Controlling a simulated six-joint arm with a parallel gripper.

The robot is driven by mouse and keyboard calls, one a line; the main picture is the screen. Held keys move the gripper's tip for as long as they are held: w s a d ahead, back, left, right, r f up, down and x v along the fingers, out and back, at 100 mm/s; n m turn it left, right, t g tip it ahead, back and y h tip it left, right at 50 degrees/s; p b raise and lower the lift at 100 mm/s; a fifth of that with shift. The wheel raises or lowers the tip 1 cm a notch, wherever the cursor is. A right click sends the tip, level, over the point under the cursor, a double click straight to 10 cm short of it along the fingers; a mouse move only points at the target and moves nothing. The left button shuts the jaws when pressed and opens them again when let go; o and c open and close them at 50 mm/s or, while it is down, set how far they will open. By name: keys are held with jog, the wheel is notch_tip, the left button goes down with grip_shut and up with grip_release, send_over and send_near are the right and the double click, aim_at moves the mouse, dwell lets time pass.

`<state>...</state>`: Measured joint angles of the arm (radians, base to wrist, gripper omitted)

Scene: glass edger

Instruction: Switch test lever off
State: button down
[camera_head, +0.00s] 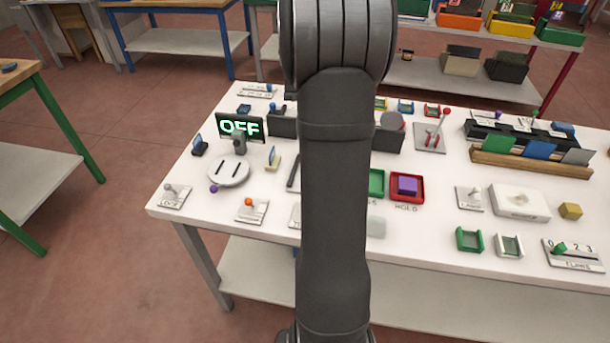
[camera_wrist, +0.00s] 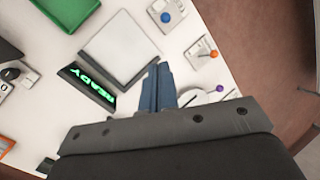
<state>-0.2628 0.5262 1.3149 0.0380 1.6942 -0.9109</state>
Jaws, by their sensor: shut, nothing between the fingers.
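In the wrist view a small lever plate with a blue knob (camera_wrist: 166,15) lies at the top edge. It seems to match a plate (camera_head: 295,216) in the head view whose label starts with "T" and is mostly hidden behind my arm. I cannot read its full label or tell the lever's position. My gripper (camera_wrist: 161,70) is shut and empty, above the table and apart from that plate. In the head view my gripper is hidden behind my arm.
An orange-knobbed lever (camera_head: 249,203) stands left of that plate. A white disc (camera_head: 229,174) has a purple knob (camera_head: 213,188). A display (camera_head: 240,127) reads OFF. Another display (camera_wrist: 88,85) reads READY, beside a flat grey square (camera_wrist: 120,46). A grey lever (camera_head: 171,193) sits at the left corner.

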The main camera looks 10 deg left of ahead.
notch_tip(320, 180, down, 5)
jog(key=w+a+m, duration=0.1)
jog(key=a+m, duration=0.2)
jog(key=m, duration=0.3)
jog(key=shift+f+m+h, duration=0.2)
jog(key=shift+m+h, duration=0.1)
jog(key=shift+h, duration=0.1)
jog(key=x, duration=1)
jog(key=shift+f, duration=0.2)
jog(key=s+d, duration=0.1)
jog(key=s+r, duration=0.1)
jog(key=shift+s+d, duration=0.25)
jog(key=shift+d, duration=0.15)
jog(key=shift+s+d, duration=0.2)
jog(key=shift+s, duration=0.1)
